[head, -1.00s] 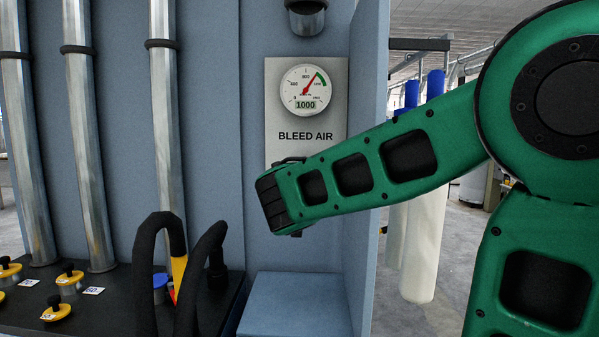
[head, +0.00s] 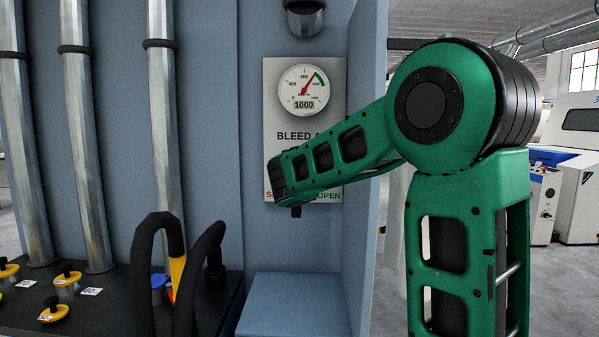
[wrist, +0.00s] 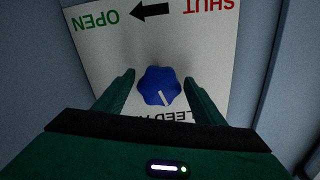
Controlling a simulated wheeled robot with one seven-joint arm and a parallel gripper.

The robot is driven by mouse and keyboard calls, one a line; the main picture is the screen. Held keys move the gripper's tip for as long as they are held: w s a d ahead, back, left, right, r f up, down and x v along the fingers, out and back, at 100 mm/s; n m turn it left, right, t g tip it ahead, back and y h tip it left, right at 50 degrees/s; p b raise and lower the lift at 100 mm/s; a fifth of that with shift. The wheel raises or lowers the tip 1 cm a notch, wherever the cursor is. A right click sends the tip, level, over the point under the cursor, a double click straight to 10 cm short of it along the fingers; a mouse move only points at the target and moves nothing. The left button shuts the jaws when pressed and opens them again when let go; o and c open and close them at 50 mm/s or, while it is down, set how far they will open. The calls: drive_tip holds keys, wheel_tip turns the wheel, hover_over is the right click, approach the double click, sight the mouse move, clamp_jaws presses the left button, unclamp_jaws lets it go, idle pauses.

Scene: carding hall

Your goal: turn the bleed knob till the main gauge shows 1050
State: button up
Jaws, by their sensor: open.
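The main gauge (head: 304,90) is on the upper part of the bleed air panel (head: 278,71). Its window reads 1000 and its red needle points up and right, near the green band. The blue bleed knob (wrist: 159,86) shows in the wrist view, with a white pointer line. In the head view my arm hides it. My gripper (wrist: 161,80) is open, with one green finger on each side of the knob and a gap visible on both sides. In the wrist view the panel appears upside down, with OPEN, SHUT and an arrow pointing toward OPEN.
A blue side wall (head: 366,130) stands just right of the panel. A blue ledge (head: 295,300) sticks out below. Black hoses (head: 160,260) and a dark bench with yellow knobs (head: 66,278) are at lower left. Metal pipes (head: 86,160) run up the left.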

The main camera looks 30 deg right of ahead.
drive_tip(key=shift+c, duration=0.3)
drive_tip(key=c, duration=1)
drive_tip(key=shift+a+n, duration=0.1)
drive_tip(key=shift+n, duration=1.9)
drive_tip(key=shift+r, duration=0.1)
drive_tip(key=o, duration=1.1)
drive_tip(key=shift+c, duration=0.2)
